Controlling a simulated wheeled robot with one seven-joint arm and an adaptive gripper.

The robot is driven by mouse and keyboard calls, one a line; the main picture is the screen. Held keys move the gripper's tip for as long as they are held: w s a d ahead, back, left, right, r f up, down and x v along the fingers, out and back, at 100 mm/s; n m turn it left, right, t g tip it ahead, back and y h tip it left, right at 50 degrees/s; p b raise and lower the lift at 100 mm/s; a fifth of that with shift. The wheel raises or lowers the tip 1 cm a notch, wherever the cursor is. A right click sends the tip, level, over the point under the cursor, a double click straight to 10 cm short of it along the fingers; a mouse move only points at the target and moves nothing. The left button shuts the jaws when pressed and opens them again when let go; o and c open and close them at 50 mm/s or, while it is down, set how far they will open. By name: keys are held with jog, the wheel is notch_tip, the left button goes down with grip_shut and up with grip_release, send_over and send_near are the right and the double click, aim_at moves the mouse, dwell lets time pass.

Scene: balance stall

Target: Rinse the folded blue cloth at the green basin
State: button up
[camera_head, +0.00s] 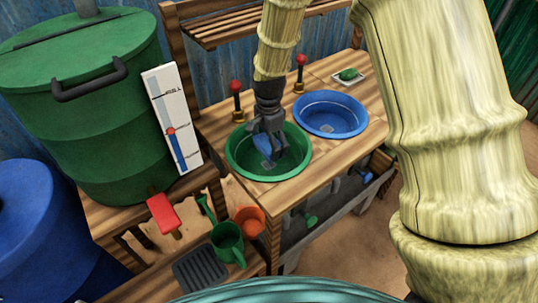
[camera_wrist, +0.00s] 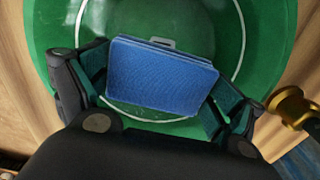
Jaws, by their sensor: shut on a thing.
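The folded blue cloth (camera_wrist: 160,76) is between the two fingers of my gripper (camera_wrist: 155,95) in the wrist view. It also shows as a small blue patch (camera_head: 263,146) in the head view. My gripper (camera_head: 268,140) is shut on the cloth and points down into the green basin (camera_head: 240,170). The basin's green wall (camera_wrist: 45,30) surrounds the cloth in the wrist view. I cannot tell whether the cloth touches the bottom of the basin. Part of the basin is hidden by my gripper and arm.
A blue basin (camera_head: 331,113) sits to the right on the wooden counter (camera_head: 215,126). Red-topped taps (camera_head: 237,98) stand behind the basins. A green soap on a white dish (camera_head: 349,75) lies at the back right. A green barrel (camera_head: 90,130) and a gauge board (camera_head: 172,118) stand left.

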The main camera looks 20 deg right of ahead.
jog(key=shift+r+p, duration=2.6)
jog(key=shift+r, duration=0.65)
jog(key=shift+r, duration=0.1)
notch_tip(320, 180, up, 4)
jog(key=p, duration=0.3)
jog(key=shift+p, duration=0.4)
dwell(0.3)
